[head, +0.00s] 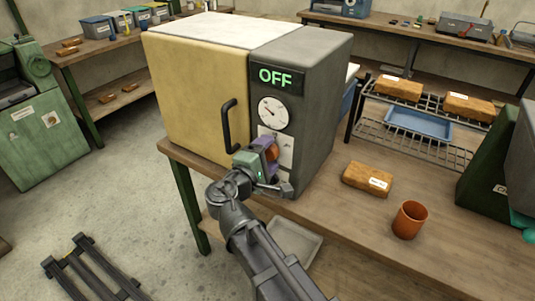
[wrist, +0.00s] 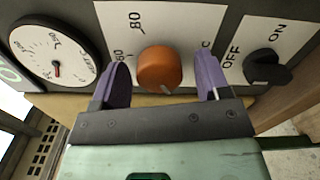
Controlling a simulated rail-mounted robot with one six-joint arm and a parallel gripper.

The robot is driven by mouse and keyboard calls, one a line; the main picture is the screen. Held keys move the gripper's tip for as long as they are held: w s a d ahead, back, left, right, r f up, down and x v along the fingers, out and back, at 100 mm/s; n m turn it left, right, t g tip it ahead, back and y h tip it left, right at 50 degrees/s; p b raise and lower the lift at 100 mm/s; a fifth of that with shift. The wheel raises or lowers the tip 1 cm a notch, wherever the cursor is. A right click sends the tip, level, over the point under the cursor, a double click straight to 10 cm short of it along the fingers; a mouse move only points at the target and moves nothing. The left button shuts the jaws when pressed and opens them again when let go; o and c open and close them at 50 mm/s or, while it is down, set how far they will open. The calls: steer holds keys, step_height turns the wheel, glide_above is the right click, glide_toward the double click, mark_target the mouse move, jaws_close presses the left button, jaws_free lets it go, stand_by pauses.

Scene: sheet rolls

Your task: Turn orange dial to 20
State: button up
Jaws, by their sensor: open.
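The orange dial (wrist: 160,68) sits on a white scale plate on the oven's dark control panel. In the wrist view, my gripper (wrist: 163,64) is open, with one purple finger on each side of the dial. Gaps show between the fingers and the dial. A small pale mark shows on the dial's lower edge. The numbers 60 and 80 and a letter C are readable; other scale marks are hidden or out of frame. In the head view, my gripper (head: 264,158) is at the panel and partly covers the orange dial (head: 272,153).
The oven (head: 195,90) has a black door handle (head: 228,126), a display (head: 276,77) reading OFF and a round gauge (head: 273,113). A black ON/OFF knob (wrist: 267,66) is right of the dial in the wrist view. A wrapped block (head: 367,178) and an orange cup (head: 409,220) stand on the bench.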

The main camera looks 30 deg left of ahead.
steer(key=s, duration=1.1)
steer(key=shift+d, duration=0.2)
steer(key=shift+w, duration=0.1)
steer(key=w+d+f+m+g+h+p, duration=0.2)
steer(key=w+d+f+m+g, duration=0.15)
steer(key=d+f+g, duration=0.35)
steer(key=w+d+f+m+g+h+p, duration=0.25)
steer(key=d+m+g, duration=0.2)
steer(key=d, duration=0.35)
steer(key=w+d+r+m+g+y+p, duration=0.1)
steer(key=d+m, duration=0.3)
steer(key=d, duration=0.7)
steer(key=w+d+r+m+g+y+p, duration=0.1)
steer(key=w+d+r+m+g+p, duration=0.1)
steer(key=d, duration=1)
steer(key=w+d+r+m+g+y+p, duration=0.2)
steer(key=w+d+m+g+p, duration=0.1)
steer(key=d, duration=0.8)
steer(key=w+m+p, duration=0.1)
steer(key=m+p, duration=0.1)
steer(key=m, duration=0.1)
steer(key=shift+d+r+m, duration=0.2)
steer(key=shift+d+m, duration=0.05)
steer(key=shift+m, duration=0.15)
